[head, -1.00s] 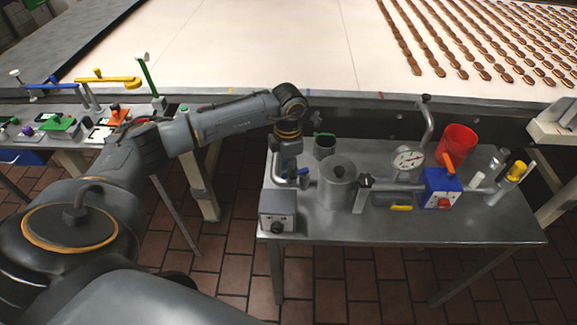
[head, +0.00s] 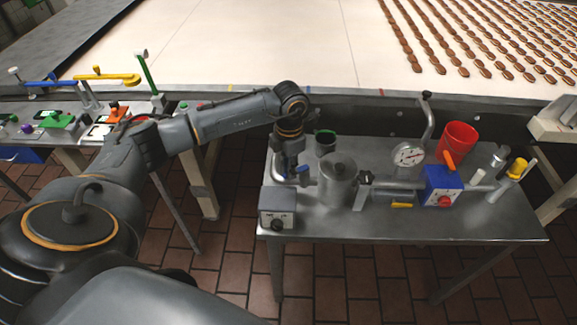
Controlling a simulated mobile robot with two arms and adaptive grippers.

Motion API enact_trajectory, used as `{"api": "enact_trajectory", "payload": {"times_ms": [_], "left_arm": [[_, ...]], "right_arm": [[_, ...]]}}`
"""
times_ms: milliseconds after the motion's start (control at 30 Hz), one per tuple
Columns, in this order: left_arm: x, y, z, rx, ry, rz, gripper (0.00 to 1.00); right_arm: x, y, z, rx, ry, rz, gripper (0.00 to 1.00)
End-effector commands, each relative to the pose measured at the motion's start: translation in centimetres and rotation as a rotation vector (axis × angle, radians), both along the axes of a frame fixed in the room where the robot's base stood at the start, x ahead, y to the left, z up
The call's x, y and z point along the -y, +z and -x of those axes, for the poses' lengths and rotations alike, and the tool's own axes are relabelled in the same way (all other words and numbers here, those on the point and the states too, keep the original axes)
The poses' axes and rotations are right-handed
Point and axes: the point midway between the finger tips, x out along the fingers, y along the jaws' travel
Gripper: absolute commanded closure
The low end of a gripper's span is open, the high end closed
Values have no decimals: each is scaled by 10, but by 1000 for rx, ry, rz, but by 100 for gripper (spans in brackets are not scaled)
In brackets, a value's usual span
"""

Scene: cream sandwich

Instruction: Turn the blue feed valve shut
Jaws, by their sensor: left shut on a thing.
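The blue feed valve handle (head: 303,170) is on the pipe at the left end of the metal table, beside the steel pot. Only small blue parts of it show around my left gripper. My left gripper (head: 290,172) reaches down onto it from above and is shut on it. The fingertips are mostly hidden by the wrist and are small in the head view, so the exact angle of the handle cannot be told. My right gripper is not in view.
A grey knob box (head: 278,210) is in front. A gauge (head: 408,156), blue box (head: 441,185) and red bucket (head: 458,140) stand farther right.

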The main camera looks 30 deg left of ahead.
Motion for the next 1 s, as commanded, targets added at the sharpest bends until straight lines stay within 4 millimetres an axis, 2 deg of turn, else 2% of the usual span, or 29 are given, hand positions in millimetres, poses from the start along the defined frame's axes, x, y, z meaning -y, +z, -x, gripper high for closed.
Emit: {"api": "enact_trajectory", "payload": {"times_ms": [433,1000], "left_arm": [[19,0,4,3,397,1,100],[42,1,0,5,888,2,100]], "right_arm": [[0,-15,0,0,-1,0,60],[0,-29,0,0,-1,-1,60]]}}
